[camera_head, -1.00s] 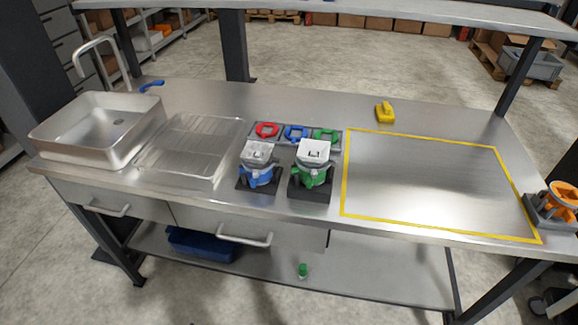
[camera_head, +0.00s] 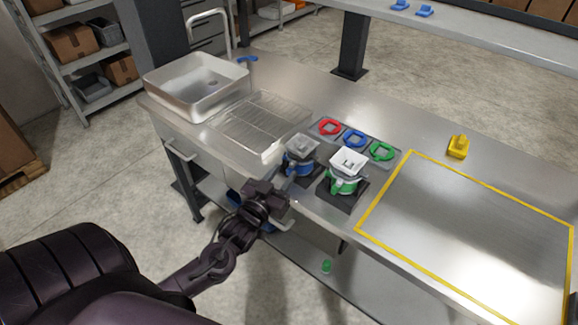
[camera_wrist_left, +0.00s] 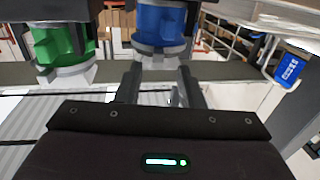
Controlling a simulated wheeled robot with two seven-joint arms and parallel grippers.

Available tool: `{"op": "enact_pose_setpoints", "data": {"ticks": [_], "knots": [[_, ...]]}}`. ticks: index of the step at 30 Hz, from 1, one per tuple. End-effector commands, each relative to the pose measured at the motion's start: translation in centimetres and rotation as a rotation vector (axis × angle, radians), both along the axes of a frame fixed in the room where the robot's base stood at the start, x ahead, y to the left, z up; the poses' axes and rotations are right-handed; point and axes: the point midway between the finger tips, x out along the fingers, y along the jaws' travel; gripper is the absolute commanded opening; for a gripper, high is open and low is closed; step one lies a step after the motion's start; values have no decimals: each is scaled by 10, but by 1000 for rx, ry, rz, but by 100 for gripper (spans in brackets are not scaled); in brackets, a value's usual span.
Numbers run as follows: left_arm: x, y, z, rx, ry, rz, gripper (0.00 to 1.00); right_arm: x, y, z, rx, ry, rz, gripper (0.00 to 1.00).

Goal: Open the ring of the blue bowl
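The blue bowl (camera_head: 290,166) sits on a dark base in the dispenser row, with a pale grey square top above it. In the left wrist view the blue bowl (camera_wrist_left: 160,28) shows at the top centre, just beyond the fingertips. My left gripper (camera_head: 277,188) is at the counter's front edge, in front of the blue bowl. In the left wrist view its fingers (camera_wrist_left: 159,82) are apart with nothing between them. I cannot make out whether the ring touches a finger. My right gripper is not in view.
The green bowl (camera_head: 342,184) stands close on the right of the blue one. Red (camera_head: 330,127), blue (camera_head: 354,138) and green (camera_head: 382,151) rings lie behind. A drainer (camera_head: 262,122) and sink (camera_head: 158,88) are left. The yellow-outlined area (camera_head: 480,235) is clear.

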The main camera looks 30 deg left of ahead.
Motion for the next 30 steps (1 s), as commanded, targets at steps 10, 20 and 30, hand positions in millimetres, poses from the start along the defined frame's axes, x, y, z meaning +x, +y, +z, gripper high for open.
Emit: {"op": "enact_pose_setpoints", "data": {"ticks": [10, 20, 30], "knots": [[30, 2, 0, 1, 2, -1, 35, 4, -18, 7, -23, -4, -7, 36], [30, 2, -1, 1, 2, -1, 23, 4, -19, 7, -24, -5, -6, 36], [30, 2, -1, 0, 1, 3, 0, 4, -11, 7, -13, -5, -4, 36]]}}
